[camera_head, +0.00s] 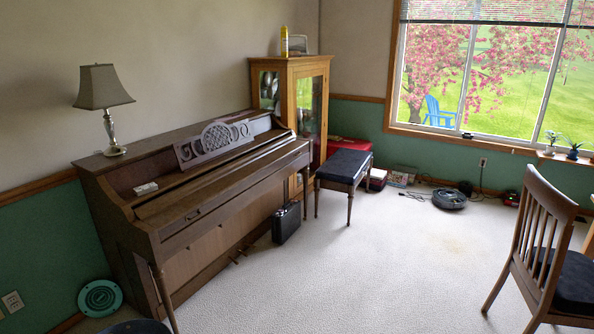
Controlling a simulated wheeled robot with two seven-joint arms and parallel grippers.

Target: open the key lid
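The brown upright piano (190,195) stands along the left wall, seen at an angle from its front. Its key lid (222,180) lies flat over the keyboard and looks shut, with no keys showing. A carved music stand (213,140) rises behind the lid. A small white object (146,188) lies behind the lid near its left end. Neither of my grippers is in view.
A lamp (104,100) stands on the piano top. A black case (287,222) and a black-topped bench (344,168) stand near the piano's right end. A wooden chair (533,240) is at right. The carpet (350,270) between is clear.

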